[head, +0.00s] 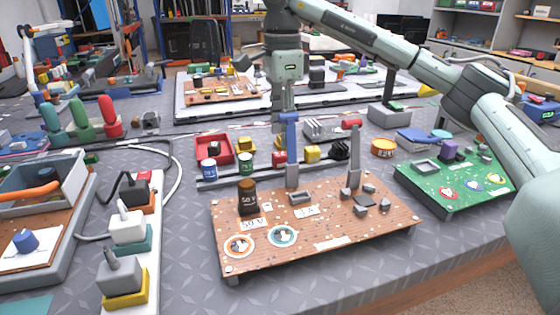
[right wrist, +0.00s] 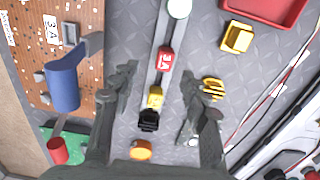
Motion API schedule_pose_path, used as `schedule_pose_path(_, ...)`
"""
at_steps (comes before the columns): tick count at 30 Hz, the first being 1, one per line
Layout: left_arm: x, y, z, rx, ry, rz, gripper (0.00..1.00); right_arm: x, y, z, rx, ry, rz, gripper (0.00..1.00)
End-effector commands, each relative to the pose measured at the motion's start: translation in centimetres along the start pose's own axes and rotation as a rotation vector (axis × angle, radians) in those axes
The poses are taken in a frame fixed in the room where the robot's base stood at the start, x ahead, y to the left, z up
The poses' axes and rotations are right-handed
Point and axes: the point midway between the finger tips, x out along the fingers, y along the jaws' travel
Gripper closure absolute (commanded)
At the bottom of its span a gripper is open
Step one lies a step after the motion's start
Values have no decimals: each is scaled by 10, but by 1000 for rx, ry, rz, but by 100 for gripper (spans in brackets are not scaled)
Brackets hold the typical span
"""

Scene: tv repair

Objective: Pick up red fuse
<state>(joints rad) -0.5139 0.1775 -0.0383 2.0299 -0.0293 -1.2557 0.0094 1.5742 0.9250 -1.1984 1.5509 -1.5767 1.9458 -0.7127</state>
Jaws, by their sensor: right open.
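The red fuse (head: 279,157) sits in a dark rail behind the brown circuit board. In the same rail, a yellow fuse (head: 312,153) and a black piece (head: 340,150) stand to the right, and a green cylinder (head: 245,163) to the left. My left gripper is not in view.
The brown circuit board (head: 325,227) has a blue upright lever (head: 291,145) and a grey lever (head: 354,160) near the rail. A red tray (head: 228,149) and a yellow block (head: 244,144) lie behind. An orange round container (head: 384,147) and a green board (head: 440,199) stand right.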

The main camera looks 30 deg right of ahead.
Motion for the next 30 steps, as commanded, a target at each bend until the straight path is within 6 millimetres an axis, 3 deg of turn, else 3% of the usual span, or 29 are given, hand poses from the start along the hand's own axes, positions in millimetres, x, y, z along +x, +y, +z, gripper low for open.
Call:
schedule_pose_path(9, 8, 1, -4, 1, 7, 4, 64, 44, -7, 1, 2, 1, 2, 54)
schedule_pose_path(19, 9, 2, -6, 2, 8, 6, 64, 53, -7, 2, 3, 0, 0, 54)
schedule_pose_path(29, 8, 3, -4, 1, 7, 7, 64, 52, -7, 2, 3, 0, 0, 94)
schedule_pose_path(30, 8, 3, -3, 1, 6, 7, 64, 52, -7, 2, 3, 0, 0, 94)
